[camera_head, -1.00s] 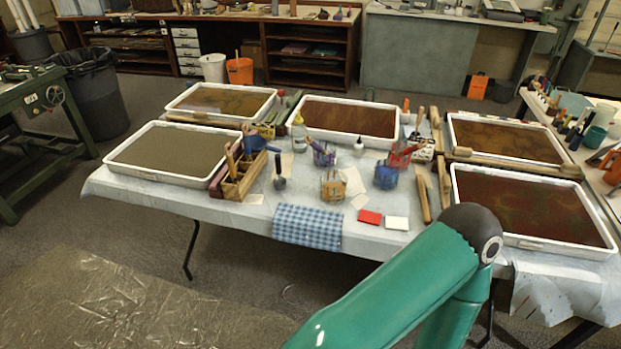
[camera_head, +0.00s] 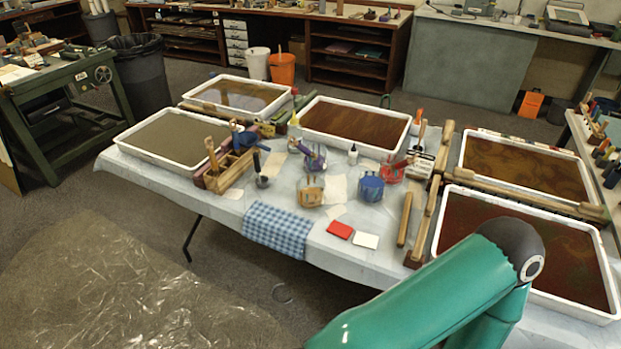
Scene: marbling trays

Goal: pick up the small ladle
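The small ladle (camera_head: 261,181) appears to be the dark-handled piece with a round grey bowl on the white-covered table (camera_head: 222,206). Its handle points up and its bowl is low, near the table surface. It stands just right of a wooden caddy (camera_head: 232,170) with several tools, apart from it as far as I can see. Neither of my grippers is in view. Only a green link of one of my arms shows at the lower right, well away from the ladle.
Marbling trays fill the table's back and sides, including a grey-filled one (camera_head: 126,142) at left. A blue checked cloth (camera_head: 278,229) hangs over the front edge. Wire-held cups, including a blue one (camera_head: 370,187), stand right of the ladle. Floor in front is covered by clear plastic sheeting (camera_head: 120,290).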

